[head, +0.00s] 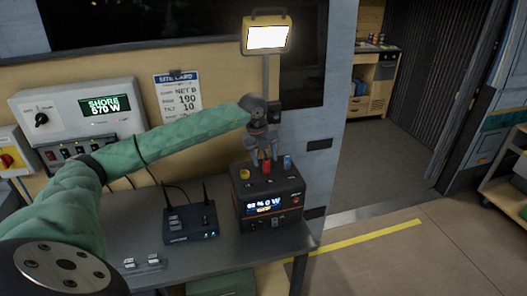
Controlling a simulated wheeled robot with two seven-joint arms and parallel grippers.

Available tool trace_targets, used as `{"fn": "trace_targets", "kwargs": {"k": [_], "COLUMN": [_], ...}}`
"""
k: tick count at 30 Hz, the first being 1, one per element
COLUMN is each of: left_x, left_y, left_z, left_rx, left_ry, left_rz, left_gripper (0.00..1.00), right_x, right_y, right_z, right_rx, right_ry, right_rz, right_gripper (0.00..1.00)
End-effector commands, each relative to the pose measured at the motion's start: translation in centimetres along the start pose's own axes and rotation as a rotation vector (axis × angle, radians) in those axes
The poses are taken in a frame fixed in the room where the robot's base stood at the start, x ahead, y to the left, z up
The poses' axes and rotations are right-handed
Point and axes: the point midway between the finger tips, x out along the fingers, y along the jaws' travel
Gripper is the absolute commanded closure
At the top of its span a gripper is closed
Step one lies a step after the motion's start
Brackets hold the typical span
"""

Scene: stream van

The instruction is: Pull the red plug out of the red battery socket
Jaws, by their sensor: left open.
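The black battery box (270,188) with a lit display stands at the right end of the grey table. On its top are a yellow connector (244,174), the red plug (266,167) and a blue connector (288,161). The red plug appears to be in its socket, which is hidden beneath it. My left gripper (264,161) points down at the red plug, its fingers open around or just above it. I cannot tell whether the fingers touch the plug. My right gripper is not in view.
A black router (190,223) with two antennas stands left of the battery on the grey table (145,212). A lit lamp (267,36) stands behind my gripper. A control panel (80,115) is on the wall at left.

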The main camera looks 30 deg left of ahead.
Motion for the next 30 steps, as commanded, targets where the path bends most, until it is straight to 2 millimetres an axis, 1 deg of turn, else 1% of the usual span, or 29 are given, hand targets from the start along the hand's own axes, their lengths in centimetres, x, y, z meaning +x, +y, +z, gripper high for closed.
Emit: {"fn": "trace_targets", "kwargs": {"k": [6, 8, 12, 14, 17, 18, 20, 21, 22, 25, 30], "left_x": [0.05, 0.04, 0.03, 0.03, 0.02, 0.02, 0.02, 0.02, 0.02, 0.00, -0.22], "left_y": [0.01, 0.01, 0.01, 0.01, 0.00, 0.00, 0.00, -0.01, -0.01, -0.02, -0.08], "left_z": [0.01, 0.01, 0.01, 0.01, 0.01, 0.01, 0.01, 0.00, 0.00, 0.00, 0.00], "left_rx": [0.000, 0.000, 0.000, 0.000, 0.000, 0.000, 0.000, 0.000, 0.000, 0.000, 0.000], "left_ry": [0.000, 0.000, 0.000, 0.000, 0.000, 0.000, 0.000, 0.000, 0.000, 0.000, 0.000], "left_rz": [0.000, 0.000, 0.000, 0.000, 0.000, 0.000, 0.000, -0.001, -0.001, -0.001, -0.001], "left_gripper": [0.49, 0.58, 0.86, 0.97, 0.98, 0.78, 0.90, 0.97, 1.00, 1.00, 1.00], "right_x": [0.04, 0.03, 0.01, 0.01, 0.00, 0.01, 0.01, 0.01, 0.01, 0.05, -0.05], "right_y": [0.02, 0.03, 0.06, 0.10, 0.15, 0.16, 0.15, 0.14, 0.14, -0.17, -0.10], "right_z": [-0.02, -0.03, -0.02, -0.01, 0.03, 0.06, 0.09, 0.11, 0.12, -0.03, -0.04], "right_rx": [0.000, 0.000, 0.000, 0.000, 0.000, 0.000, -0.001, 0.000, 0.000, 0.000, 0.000], "right_ry": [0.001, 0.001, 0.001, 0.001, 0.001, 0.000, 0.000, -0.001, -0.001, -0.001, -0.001], "right_rz": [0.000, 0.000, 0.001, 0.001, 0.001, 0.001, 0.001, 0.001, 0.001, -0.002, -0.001], "right_gripper": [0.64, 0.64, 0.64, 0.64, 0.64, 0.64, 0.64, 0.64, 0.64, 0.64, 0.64]}}
